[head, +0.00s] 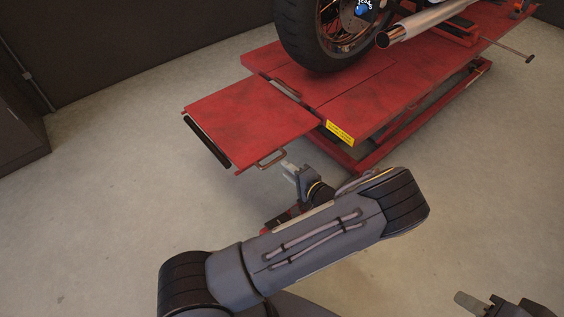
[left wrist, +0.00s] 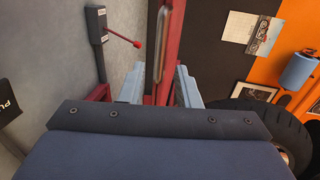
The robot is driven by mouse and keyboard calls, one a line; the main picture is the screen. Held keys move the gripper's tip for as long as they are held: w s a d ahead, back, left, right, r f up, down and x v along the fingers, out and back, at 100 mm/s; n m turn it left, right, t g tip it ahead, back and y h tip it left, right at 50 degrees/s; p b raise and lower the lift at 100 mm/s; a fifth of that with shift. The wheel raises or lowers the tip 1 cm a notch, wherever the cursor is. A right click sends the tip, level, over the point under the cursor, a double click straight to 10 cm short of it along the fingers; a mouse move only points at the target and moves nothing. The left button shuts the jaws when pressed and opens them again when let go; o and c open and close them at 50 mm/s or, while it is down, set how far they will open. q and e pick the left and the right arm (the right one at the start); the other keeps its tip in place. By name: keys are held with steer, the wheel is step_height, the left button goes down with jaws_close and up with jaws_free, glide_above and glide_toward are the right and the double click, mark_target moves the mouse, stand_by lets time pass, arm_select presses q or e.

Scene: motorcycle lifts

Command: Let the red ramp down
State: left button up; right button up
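The red ramp (head: 250,122) is a flat panel at the near left end of the red lift (head: 385,100). It sticks out roughly level with the lift's deck. A metal handle (head: 272,160) is on its near edge. My left gripper (head: 289,169) is just below and right of this handle. In the left wrist view its two grey fingers (left wrist: 160,88) stand apart, with the handle (left wrist: 159,42) and the red ramp edge (left wrist: 174,50) seen between and beyond them. Contact cannot be told. My right gripper (head: 484,303) is partly in view at the bottom right, apart from the lift.
A motorcycle, with its rear tyre (head: 318,35) and exhaust (head: 425,22), stands on the lift. A dark cabinet (head: 18,125) is at the left. The concrete floor (head: 110,190) left of the ramp is clear. A control box (left wrist: 96,24) shows in the left wrist view.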

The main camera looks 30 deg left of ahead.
mark_target(276, 162)
arm_select(q)
steer(key=b+x, duration=0.1)
steer(key=x, duration=0.6)
steer(key=shift+a, duration=0.1)
steer(key=shift+c, duration=0.4)
jaws_close()
